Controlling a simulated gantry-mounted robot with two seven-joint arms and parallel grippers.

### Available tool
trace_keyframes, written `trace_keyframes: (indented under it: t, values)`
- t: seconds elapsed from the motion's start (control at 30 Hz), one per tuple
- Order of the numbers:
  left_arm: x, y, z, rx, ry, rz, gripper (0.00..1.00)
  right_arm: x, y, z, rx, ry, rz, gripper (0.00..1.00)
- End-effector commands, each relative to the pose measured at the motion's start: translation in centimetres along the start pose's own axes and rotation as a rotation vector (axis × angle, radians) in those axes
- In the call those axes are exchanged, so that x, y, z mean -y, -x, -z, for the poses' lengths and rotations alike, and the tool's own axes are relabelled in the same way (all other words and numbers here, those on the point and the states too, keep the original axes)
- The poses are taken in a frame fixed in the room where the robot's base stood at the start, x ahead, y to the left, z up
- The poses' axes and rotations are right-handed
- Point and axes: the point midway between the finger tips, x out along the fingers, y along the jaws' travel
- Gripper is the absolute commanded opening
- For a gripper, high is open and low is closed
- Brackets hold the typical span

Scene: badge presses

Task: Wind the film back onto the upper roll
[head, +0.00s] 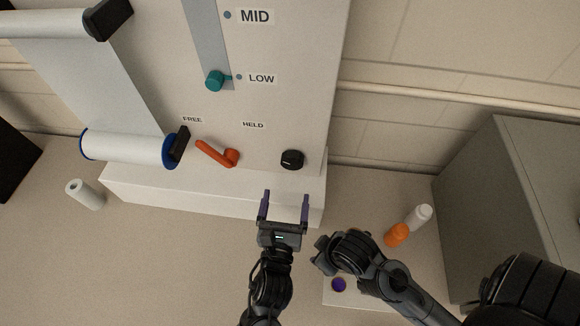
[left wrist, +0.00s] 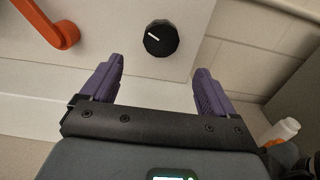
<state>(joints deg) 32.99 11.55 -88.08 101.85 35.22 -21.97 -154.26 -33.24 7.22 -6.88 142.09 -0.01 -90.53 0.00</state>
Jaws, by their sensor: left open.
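The upper roll (head: 58,24) is at the top left of the white panel. A pale film (head: 105,80) runs down from it to the lower roll (head: 125,149), which has blue flanges. The orange lever (head: 217,153) leans toward FREE; it also shows in the left wrist view (left wrist: 52,28). A black knob (head: 292,159) sits right of the lever, and its white mark shows in the left wrist view (left wrist: 160,38). My left gripper (head: 286,196) is open and empty, just below the knob and apart from it. My right gripper (head: 325,255) is beside it; its fingers are unclear.
A teal slider (head: 215,81) sits at LOW. A white cylinder (head: 84,194) lies left of the machine. An orange bottle (head: 396,235) and a white bottle (head: 419,217) lie near the grey box (head: 510,190).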

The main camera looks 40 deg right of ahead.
Motion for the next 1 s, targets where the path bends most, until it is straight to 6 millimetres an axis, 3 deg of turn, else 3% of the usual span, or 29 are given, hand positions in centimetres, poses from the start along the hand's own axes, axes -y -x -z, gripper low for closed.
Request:
trace_keyframes:
  t: [0.6, 1.0]
  values:
    - [-0.1, -8.8, -0.1, 0.002, 0.0, -0.001, 0.88, 0.2, -0.6, -0.1, -0.001, -0.009, 0.007, 0.43]
    - [-0.1, -10.2, -0.1, 0.001, 0.002, 0.0, 0.88, 0.2, -0.7, -0.2, -0.001, -0.009, 0.007, 0.43]
